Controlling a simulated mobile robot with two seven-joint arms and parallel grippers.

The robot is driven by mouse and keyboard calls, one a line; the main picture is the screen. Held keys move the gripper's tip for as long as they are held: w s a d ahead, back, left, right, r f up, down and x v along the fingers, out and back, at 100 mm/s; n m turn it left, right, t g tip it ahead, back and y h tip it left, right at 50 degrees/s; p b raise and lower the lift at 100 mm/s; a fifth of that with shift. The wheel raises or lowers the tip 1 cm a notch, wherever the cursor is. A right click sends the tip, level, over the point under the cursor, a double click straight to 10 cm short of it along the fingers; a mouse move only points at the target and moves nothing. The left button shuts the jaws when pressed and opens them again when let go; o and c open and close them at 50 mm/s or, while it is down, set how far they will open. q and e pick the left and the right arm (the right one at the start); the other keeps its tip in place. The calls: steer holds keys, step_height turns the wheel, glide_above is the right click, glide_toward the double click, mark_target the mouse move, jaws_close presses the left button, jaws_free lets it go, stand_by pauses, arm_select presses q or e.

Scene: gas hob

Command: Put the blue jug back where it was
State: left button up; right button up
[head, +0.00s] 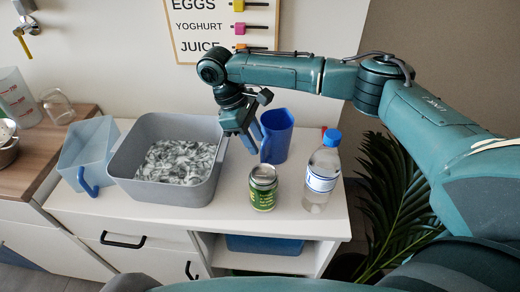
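The dark blue jug (278,138) stands upright at the back of the white counter, right of the grey tub. Its handle faces left. My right gripper (250,138) reaches down from above at the jug's left side, right by the handle. Its fingers overlap the handle in the picture, and I cannot tell whether they are closed on it or only beside it. A second jug, pale blue and see-through with a blue handle (88,152), stands at the left end of the counter. My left gripper is not in view.
The grey tub (163,194) holds crumpled grey-white material. A green can (263,188) and a clear bottle with a blue cap (322,172) stand in front of the jug. A wooden worktop (45,150) is at left, a plant (392,185) at right.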

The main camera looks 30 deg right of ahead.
steer(key=v, duration=0.7)
stand_by(0.3)
